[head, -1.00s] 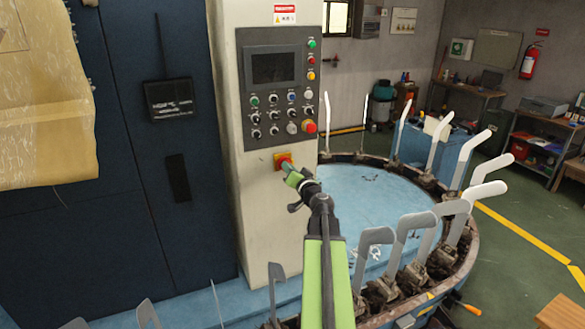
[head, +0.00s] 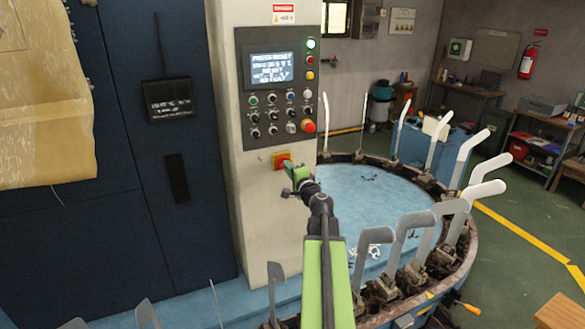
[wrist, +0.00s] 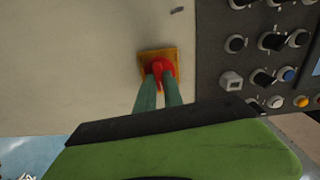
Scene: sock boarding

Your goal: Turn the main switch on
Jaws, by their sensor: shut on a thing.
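The main switch (head: 281,160) is a red rotary handle on a yellow-orange plate, low on the cream front of the control column. It also shows in the wrist view (wrist: 160,68), where the red handle sits between my fingertips. My gripper (head: 289,167) is at the switch, its green fingers shut on the red handle. In the wrist view my gripper's fingertips (wrist: 158,78) hide the handle's lower part. The screen (head: 271,69) on the panel above is lit with white text.
The dark control panel (head: 277,87) with several buttons and knobs is just above the switch. The round blue table (head: 385,205) with upright grey boards around its rim stands to the right. A dark blue cabinet (head: 100,220) stands to the left.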

